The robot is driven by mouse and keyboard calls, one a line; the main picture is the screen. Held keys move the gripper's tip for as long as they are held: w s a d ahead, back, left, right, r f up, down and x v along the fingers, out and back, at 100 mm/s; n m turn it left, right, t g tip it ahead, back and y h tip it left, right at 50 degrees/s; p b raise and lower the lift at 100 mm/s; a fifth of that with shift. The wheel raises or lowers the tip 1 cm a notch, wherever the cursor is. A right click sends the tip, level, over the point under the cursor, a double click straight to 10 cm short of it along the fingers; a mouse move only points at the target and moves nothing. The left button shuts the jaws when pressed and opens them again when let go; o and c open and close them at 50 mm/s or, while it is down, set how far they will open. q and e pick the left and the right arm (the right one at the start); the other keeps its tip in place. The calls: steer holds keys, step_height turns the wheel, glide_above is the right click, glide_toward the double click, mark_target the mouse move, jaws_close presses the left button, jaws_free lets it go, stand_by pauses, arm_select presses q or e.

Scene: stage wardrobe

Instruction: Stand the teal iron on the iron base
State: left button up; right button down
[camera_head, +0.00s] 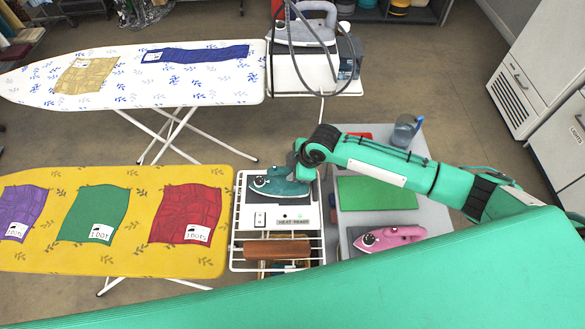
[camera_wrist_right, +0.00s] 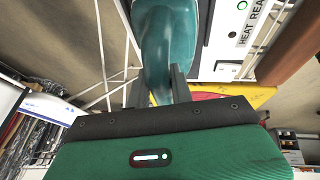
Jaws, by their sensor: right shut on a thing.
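The teal iron (camera_head: 279,183) is at the top end of the white iron base (camera_head: 259,246), which has a switch and the words "HEAT READY". Its nose points left. I cannot tell whether its sole rests on the base or is just above it. My right gripper (camera_head: 297,168) reaches in from the right and is shut on the iron's handle. In the right wrist view, the teal iron (camera_wrist_right: 168,48) is between the two fingers of my right gripper (camera_wrist_right: 157,84). The fingers hide part of the handle. My left gripper is not in view.
A yellow ironing board (camera_head: 130,255) with purple, green and red cloths stands at the left. A white board (camera_head: 120,90) is behind it. A grey table (camera_head: 375,205) at the right holds a green mat (camera_head: 377,193), a pink iron (camera_head: 390,238) and a blue jug (camera_head: 405,131).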

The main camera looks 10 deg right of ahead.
steer(key=c, duration=1.2)
jaws_free()
steer(key=shift+c, duration=0.2)
steer(key=shift+r, duration=0.1)
steer(key=b+v, duration=0.2)
steer(key=v, duration=1)
steer(key=shift+b, duration=0.3)
